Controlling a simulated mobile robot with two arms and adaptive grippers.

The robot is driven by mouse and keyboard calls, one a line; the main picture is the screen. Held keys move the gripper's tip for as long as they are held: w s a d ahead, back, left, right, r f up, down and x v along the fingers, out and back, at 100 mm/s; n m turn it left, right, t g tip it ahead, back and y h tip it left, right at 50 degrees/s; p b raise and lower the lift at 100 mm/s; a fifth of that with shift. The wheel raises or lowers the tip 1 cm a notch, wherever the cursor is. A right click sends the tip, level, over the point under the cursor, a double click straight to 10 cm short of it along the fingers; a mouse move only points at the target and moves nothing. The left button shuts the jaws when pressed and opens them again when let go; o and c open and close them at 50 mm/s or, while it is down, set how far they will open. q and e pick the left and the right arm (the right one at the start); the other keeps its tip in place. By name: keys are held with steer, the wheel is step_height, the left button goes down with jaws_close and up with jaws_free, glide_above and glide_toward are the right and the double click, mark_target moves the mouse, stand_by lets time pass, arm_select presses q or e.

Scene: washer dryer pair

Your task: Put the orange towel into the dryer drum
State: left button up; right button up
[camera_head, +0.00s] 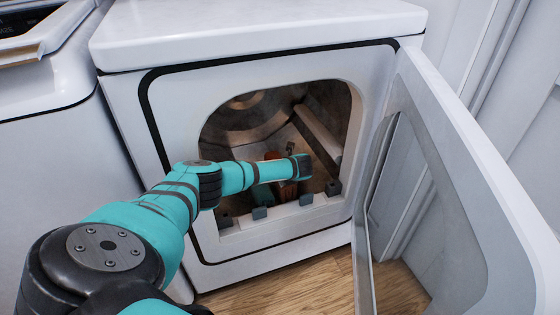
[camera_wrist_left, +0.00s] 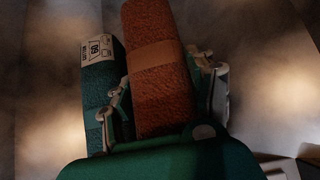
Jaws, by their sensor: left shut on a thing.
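The orange towel (camera_wrist_left: 160,75) is a rolled, textured bundle with a lighter band around it. In the left wrist view it stands between the two fingers of my left gripper (camera_wrist_left: 167,98), which is shut on it. In the head view, my left arm reaches through the round opening of the dryer (camera_head: 175,110). The gripper is mostly hidden behind the wrist there, and only a little orange of the towel (camera_head: 285,189) shows. The towel is inside the dryer drum (camera_head: 245,115); I cannot tell whether it touches the drum floor.
A dark green rolled item with a pale label (camera_wrist_left: 92,85) lies just left of the gripper in the wrist view. The dryer door (camera_head: 470,160) is wide open to the right. Another white machine (camera_head: 60,150) stands at left. Wooden floor (camera_head: 290,287) shows in front.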

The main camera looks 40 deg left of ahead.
arm_select(q)
steer(key=shift+f+b, duration=0.8)
steer(key=shift+f, duration=0.45)
steer(key=shift+f, duration=0.2)
steer(key=o, duration=1.3)
